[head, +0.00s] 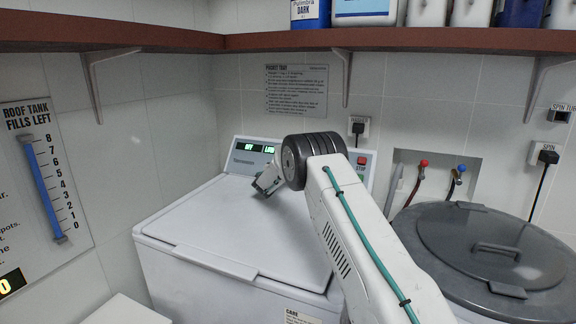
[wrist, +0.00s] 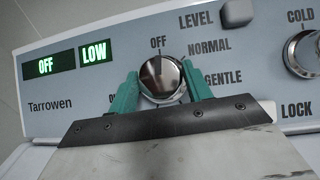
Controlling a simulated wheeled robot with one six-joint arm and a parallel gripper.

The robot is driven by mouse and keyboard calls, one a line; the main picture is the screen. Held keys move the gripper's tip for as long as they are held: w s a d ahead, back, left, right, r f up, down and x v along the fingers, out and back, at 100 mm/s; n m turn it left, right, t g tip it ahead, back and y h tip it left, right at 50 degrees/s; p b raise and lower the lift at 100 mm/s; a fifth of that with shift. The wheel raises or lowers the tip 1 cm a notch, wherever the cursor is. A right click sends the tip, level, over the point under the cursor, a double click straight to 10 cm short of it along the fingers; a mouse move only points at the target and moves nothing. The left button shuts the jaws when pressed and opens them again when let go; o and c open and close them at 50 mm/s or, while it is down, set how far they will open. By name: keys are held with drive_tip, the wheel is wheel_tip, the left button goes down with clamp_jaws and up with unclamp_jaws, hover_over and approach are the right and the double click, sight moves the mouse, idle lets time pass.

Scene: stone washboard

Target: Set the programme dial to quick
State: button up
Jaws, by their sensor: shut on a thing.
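The programme dial (wrist: 162,78) is a round chrome knob on the washer's grey panel (wrist: 120,50). Around it in the wrist view are OFF above, NORMAL and GENTLE to the right, and a mostly hidden label at lower left. Its pointer direction is not clear. My gripper (wrist: 160,70) has its teal fingers shut on the dial, one at each side. Green displays (wrist: 65,60) read OFF and LOW. In the head view my gripper (head: 268,182) is at the panel of the white washer (head: 225,235), and my arm hides the dial.
A LEVEL button (wrist: 237,12) and a COLD knob (wrist: 303,53) are right of the dial. A red stop button (head: 361,160) is at the panel's right end. A grey round lid (head: 485,235) covers the tub at right. A brown shelf (head: 400,39) runs overhead.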

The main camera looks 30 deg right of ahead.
drive_tip(key=m+g, duration=0.1)
drive_tip(key=m, duration=0.1)
drive_tip(key=m+g+h, duration=0.1)
drive_tip(key=m+g, duration=0.1)
drive_tip(key=m, duration=0.1)
drive_tip(key=m+g+h, duration=0.1)
drive_tip(key=m, duration=0.1)
drive_tip(key=shift+w+a+f+m, duration=0.15)
drive_tip(key=shift+w+a+m, duration=0.05)
drive_tip(key=shift+a+m, duration=0.1)
drive_tip(key=m+g, duration=0.2)
drive_tip(key=m, duration=0.1)
drive_tip(key=m+g, duration=0.2)
drive_tip(key=m, duration=0.1)
drive_tip(key=shift+w+a+g+h, duration=0.15)
drive_tip(key=shift+g+h, duration=0.15)
drive_tip(key=shift+g, duration=0.1)
drive_tip(key=shift+m, duration=0.5)
drive_tip(key=o, duration=1)
drive_tip(key=shift+a, duration=0.1)
drive_tip(key=shift+d+r, duration=0.2)
drive_tip(key=v, duration=0.7)
drive_tip(key=shift+a+r, duration=0.1)
drive_tip(key=shift+a, duration=0.25)
